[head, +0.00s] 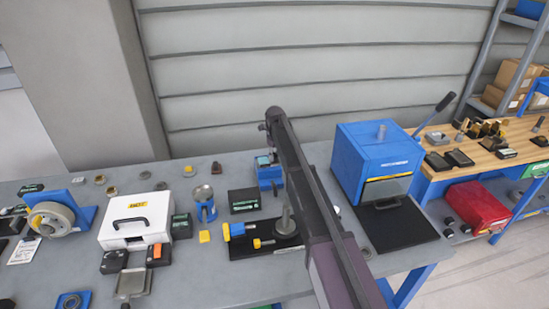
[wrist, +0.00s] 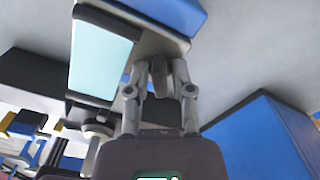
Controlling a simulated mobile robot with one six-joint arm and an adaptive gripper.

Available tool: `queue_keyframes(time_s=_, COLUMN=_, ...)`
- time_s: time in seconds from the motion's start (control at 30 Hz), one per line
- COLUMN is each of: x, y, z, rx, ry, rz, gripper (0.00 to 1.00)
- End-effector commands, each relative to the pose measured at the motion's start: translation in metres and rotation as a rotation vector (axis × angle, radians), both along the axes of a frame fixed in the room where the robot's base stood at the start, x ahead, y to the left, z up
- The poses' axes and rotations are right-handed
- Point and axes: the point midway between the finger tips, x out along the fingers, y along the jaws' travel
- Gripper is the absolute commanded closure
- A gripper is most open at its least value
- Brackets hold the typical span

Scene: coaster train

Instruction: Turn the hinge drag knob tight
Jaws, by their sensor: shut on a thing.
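A small blue device (head: 268,174) with a pale cyan screen stands at the back of the grey bench in the head view. In the wrist view its screen (wrist: 98,62) fills the upper left, set in a dark and grey frame. My gripper (wrist: 161,72) is at the right edge of this frame, with its fingers close together. It is shut on a small part there, which appears to be the hinge drag knob. The fingers mostly hide the knob, so its turn angle cannot be read. In the head view my arm partly covers the device and the gripper's tips.
A large blue box (head: 377,158) with a lever stands right of the device. A black base with a grey post (head: 286,222) is in front. A white case (head: 137,219) and a small blue stand (head: 204,207) are to the left. Several small parts lie around.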

Motion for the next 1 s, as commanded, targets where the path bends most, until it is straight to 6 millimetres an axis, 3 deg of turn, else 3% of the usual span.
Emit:
queue_keyframes(time_s=0.5, x=-0.0018, y=-0.0002, z=-0.0003, rx=-0.001, ry=0.004, rz=-0.249, gripper=1.0)
queue_keyframes(time_s=0.87, x=-0.0019, y=-0.0001, z=-0.0003, rx=-0.001, ry=0.004, rz=-0.26, gripper=1.0)
queue_keyframes(time_s=0.9, x=-0.0019, y=-0.0001, z=-0.0003, rx=-0.001, ry=0.004, rz=-0.26, gripper=0.64)
queue_keyframes(time_s=1.0, x=-0.0016, y=-0.0001, z=-0.0002, rx=-0.001, ry=0.004, rz=-0.259, gripper=0.34)
